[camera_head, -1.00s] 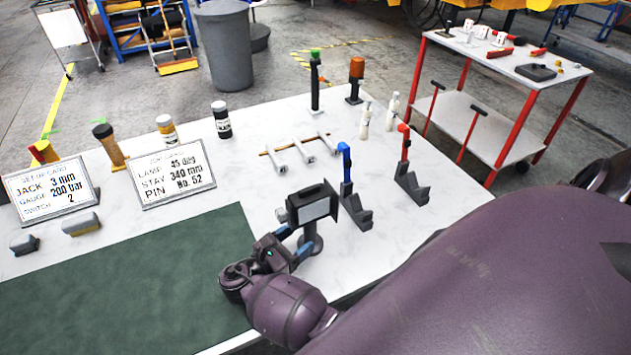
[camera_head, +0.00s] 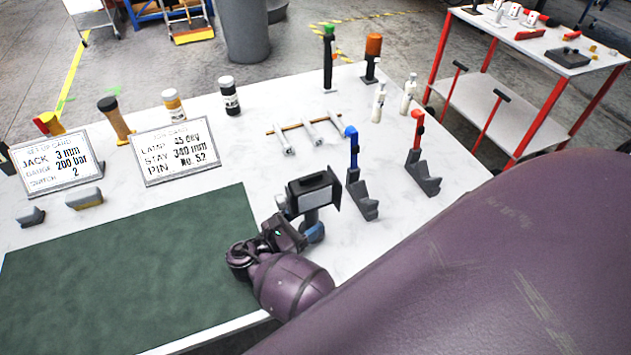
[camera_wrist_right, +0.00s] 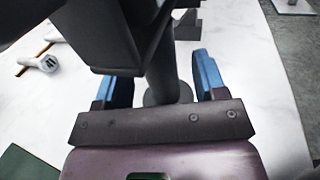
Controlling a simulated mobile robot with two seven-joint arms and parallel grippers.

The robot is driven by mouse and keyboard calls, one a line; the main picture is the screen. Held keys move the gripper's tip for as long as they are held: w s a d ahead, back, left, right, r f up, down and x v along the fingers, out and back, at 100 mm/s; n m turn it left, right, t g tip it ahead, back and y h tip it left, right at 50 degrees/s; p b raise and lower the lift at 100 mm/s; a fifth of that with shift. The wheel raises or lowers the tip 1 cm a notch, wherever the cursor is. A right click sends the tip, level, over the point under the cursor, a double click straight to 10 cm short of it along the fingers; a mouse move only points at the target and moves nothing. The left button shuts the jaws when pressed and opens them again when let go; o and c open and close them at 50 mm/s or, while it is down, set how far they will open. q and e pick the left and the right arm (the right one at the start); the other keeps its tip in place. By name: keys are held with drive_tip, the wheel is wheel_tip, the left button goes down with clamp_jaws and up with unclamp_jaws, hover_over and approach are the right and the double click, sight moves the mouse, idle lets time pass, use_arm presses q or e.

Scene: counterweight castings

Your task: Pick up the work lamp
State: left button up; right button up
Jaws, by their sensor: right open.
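The work lamp (camera_head: 315,192) stands upright on the white table, a dark boxy head with a handle on top and a pale panel. In the right wrist view its dark post (camera_wrist_right: 161,68) rises from a round base. My right gripper (camera_head: 308,228) is open at the lamp's post. In the right wrist view the two blue fingertips (camera_wrist_right: 158,80) stand on either side of the post, with a gap visible to each side. The lamp's head hides part of the post and fingers in the head view. My left gripper is not in view.
Right of the lamp stand a blue-topped tool (camera_head: 354,150) and a red-topped tool (camera_head: 416,135) on grey bases. Pegs on a rack (camera_head: 310,133) lie behind. A green mat (camera_head: 130,275) covers the front left; setup cards (camera_head: 178,152) stand behind it.

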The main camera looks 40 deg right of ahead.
clamp_jaws()
drive_tip(key=shift+r, duration=0.1)
idle(0.3)
wheel_tip(320, 180, up, 20)
drive_tip(key=shift+f, duration=0.1)
idle(0.5)
